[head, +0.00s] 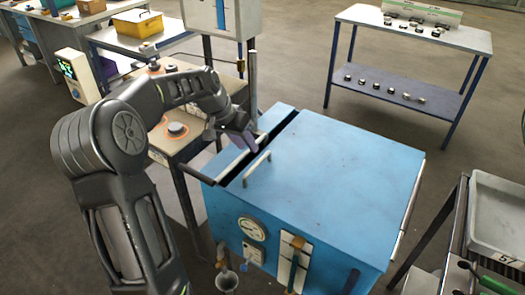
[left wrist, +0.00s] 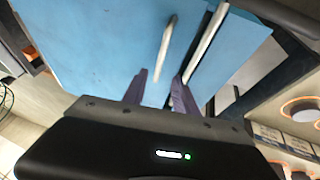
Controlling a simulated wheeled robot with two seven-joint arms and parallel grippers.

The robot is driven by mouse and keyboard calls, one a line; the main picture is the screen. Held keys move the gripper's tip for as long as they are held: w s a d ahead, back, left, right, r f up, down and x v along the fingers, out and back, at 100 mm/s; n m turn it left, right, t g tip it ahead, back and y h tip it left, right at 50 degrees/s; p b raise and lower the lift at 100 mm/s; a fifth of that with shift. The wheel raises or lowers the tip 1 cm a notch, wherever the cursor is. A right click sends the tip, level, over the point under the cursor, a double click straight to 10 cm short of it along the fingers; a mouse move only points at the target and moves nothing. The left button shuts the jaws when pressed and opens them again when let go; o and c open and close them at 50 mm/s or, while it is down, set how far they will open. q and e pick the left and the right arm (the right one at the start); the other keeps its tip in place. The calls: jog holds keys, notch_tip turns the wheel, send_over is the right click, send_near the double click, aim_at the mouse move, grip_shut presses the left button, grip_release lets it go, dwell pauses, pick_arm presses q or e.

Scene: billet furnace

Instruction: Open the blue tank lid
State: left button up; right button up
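The blue tank (head: 300,220) stands in the middle of the head view, its flat blue lid (head: 345,160) lying level on top. A dark gap runs along the lid's left edge. A pale bar handle (head: 257,169) sits on the lid near that gap, and a second pale bar lies left of it. My left gripper (head: 250,141) is above the tank's left side, near the gap and the bars. In the left wrist view its two purple fingers (left wrist: 158,84) are apart, with both bars beyond them and nothing visibly held. I cannot tell whether a finger touches a bar.
A gauge (head: 252,229) and pipes are on the tank's front. A bench with orange-ringed knobs (head: 175,129) stands close at left. A grey crate (head: 495,215) is at right. A two-level table (head: 415,35) stands behind, with open floor between.

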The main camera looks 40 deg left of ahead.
aim_at(258, 162)
pick_arm(q)
jog(key=shift+p+x, duration=0.55)
jog(key=shift+x, duration=3.3)
jog(key=shift+s, duration=0.15)
grip_shut()
